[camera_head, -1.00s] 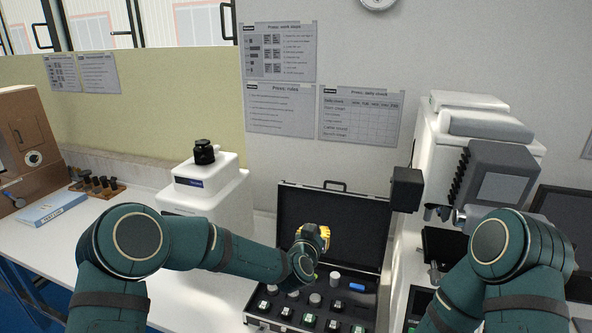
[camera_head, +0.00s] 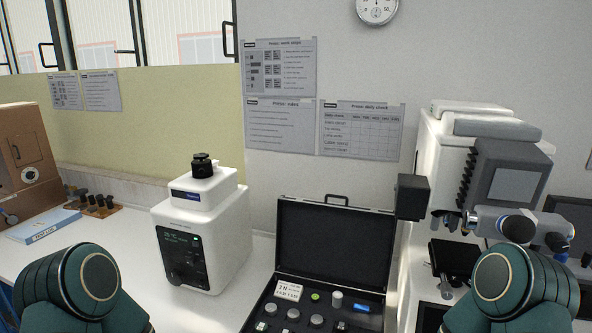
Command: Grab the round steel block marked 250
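Several round steel blocks sit in the dark foam of an open black case (camera_head: 335,246) at the bottom middle. One pale block (camera_head: 337,299) stands near the back of the foam, and others, such as a grey block (camera_head: 293,314), are in front. Their markings are too small to read, so I cannot tell which is marked 250. The front of the case is cut off by the picture's lower edge. Both my arms show only at the bottom corners, and neither gripper is in view.
A white card (camera_head: 288,290), a green round piece (camera_head: 315,296) and a blue piece (camera_head: 362,307) lie in the case. A white tester (camera_head: 203,235) stands left of it, a larger tester (camera_head: 490,125) to the right.

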